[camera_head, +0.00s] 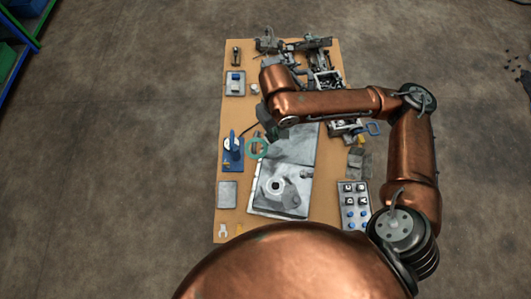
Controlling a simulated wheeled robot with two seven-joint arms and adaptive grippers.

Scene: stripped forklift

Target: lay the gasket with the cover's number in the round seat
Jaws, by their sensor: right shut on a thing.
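A green ring gasket (249,151) shows left of the image centre. My right gripper (261,136) is shut on the gasket's upper edge, partly hidden by my own arm. The gasket is over the table beside the upper left edge of a large grey plate (294,150). I cannot read any number on a cover or on the gasket. My left gripper is out of view.
The wooden table (228,105) carries a blue stand (233,160) left of the gasket, a grey square plate (227,195), and a tray of blue-topped parts and marked blocks (347,201) at lower right. Metal machine parts (300,50) crowd the far end.

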